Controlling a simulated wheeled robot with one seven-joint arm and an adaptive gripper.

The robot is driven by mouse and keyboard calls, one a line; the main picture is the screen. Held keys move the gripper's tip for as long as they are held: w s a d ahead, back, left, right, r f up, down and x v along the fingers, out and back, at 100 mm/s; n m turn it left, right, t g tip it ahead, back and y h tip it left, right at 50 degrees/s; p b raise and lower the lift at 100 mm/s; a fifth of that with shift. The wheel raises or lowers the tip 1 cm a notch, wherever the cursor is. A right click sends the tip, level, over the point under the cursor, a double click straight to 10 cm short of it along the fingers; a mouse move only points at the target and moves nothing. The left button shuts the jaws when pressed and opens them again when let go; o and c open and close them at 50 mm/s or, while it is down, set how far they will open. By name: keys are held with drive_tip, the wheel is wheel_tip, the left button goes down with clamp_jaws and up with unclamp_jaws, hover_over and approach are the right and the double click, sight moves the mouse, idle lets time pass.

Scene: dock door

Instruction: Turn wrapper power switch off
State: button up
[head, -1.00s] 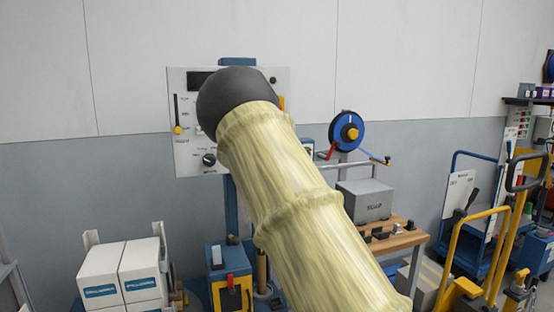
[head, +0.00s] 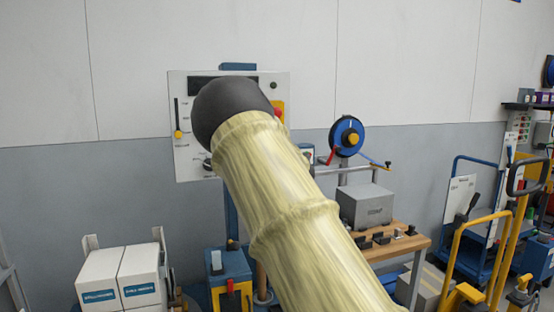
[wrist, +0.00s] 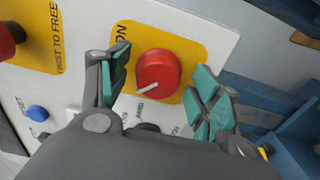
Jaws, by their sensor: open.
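The wrapper control panel (head: 181,158) is a white board on a post in the head view, partly hidden behind my arm. In the wrist view, a red rotary switch (wrist: 158,70) with a white pointer line sits on a yellow plate (wrist: 192,48) marked "ON". My gripper (wrist: 160,85) is open, with one teal-padded finger on each side of the red knob. I cannot tell whether the pads touch it. The pointer line slants toward lower left in the picture. My gripper is hidden behind my arm in the head view.
A red emergency button (wrist: 10,38) on a yellow plate and a blue button (wrist: 37,112) are near the switch. A blue frame (wrist: 265,95) lies right of the panel. In the head view, a workbench (head: 415,243) stands right and white boxes (head: 110,275) lower left.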

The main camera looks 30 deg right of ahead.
drive_tip(key=v, duration=1.2)
idle(0.5)
